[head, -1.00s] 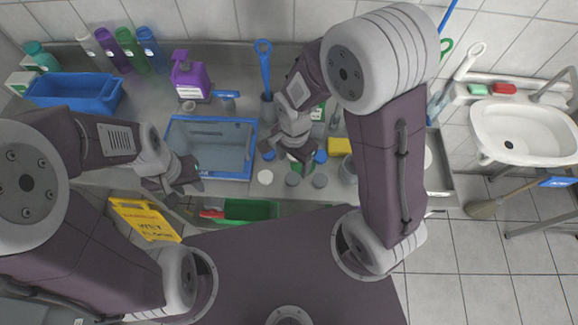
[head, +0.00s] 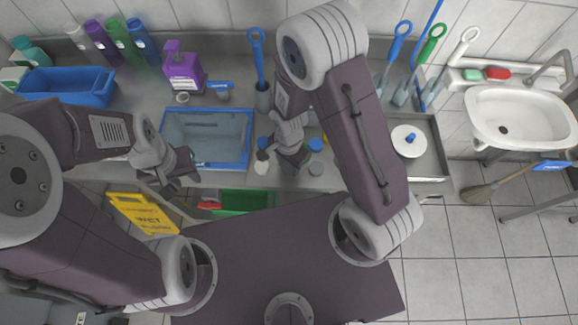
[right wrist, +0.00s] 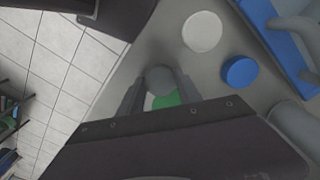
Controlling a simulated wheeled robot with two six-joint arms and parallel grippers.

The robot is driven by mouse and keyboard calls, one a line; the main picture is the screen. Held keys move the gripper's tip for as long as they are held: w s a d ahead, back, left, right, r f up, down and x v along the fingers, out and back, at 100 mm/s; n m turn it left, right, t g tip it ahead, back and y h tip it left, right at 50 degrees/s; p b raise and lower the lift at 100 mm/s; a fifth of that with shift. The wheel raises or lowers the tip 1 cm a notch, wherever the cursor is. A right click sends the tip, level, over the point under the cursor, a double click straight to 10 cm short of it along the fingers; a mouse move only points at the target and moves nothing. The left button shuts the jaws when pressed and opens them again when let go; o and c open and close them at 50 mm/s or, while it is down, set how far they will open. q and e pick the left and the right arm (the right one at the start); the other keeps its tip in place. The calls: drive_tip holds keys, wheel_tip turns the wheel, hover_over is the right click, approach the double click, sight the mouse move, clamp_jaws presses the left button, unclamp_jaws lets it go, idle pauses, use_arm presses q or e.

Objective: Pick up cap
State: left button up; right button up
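Several round caps stand on the grey counter below my right gripper. In the right wrist view a grey cap (right wrist: 160,79) lies between the two fingers of my right gripper (right wrist: 160,88), with gaps at its sides. A green piece (right wrist: 166,100) shows close behind it, partly hidden. A white cap (right wrist: 202,31) and a blue cap (right wrist: 239,72) lie beyond the fingers. My left gripper (head: 171,183) is open and empty at the left.
A blue-rimmed basin (head: 207,137) lies left of the caps. A purple canister (head: 183,72) and blue tub (head: 65,86) are farther left. A yellow wet-floor sign (head: 143,213) stands below the counter's front edge.

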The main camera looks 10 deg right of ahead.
sight(289, 167)
drive_tip(key=shift+s, duration=0.1)
drive_tip(key=c, duration=0.6)
drive_tip(key=shift+r, duration=0.1)
drive_tip(key=shift+r, duration=0.6)
wheel_tip(289, 167, up, 3)
drive_tip(key=shift+r, duration=0.1)
drive_tip(key=s+d+r, duration=0.2)
drive_tip(key=d, duration=0.1)
drive_tip(key=s+d+r+b, duration=0.1)
drive_tip(key=s+d+r, duration=0.1)
drive_tip(key=d, duration=0.1)
drive_tip(key=s+d+r+b, duration=0.1)
drive_tip(key=d+r, duration=0.1)
drive_tip(key=d, duration=0.2)
drive_tip(key=shift+s+r, duration=0.25)
drive_tip(key=shift+s, duration=0.15)
drive_tip(key=shift+d, duration=0.1)
